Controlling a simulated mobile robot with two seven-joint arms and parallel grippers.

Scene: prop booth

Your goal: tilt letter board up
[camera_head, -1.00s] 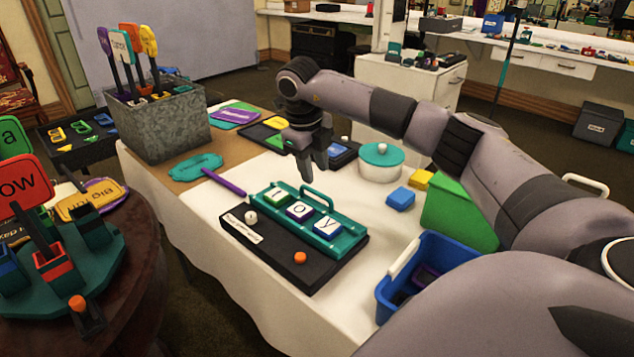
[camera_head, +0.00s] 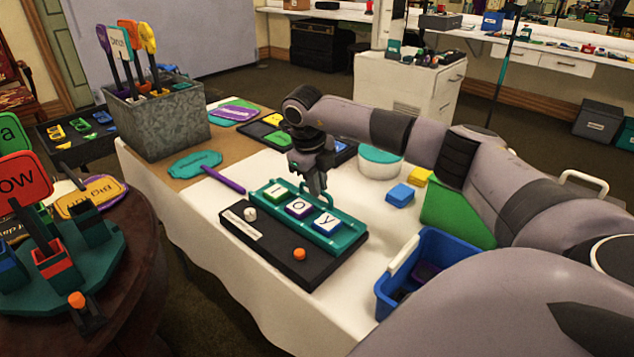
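The letter board is a teal panel (camera_head: 340,242) lying flat on a black base (camera_head: 262,256) on the white-covered table. It carries white tiles with coloured edges; the nearer ones read "O" and "Y". A teal handle (camera_head: 328,199) stands up along its far edge. My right gripper (camera_head: 317,190) points down at the handle, its fingertips overlapping the handle in this view. Whether it touches or grips the handle, I cannot tell. My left gripper is not in view.
An orange knob (camera_head: 299,254) and a white knob (camera_head: 250,213) sit on the base. A blue bin (camera_head: 436,262) stands at the right, with a blue block (camera_head: 400,195) behind it. A purple-handled teal paddle (camera_head: 195,165) lies to the left.

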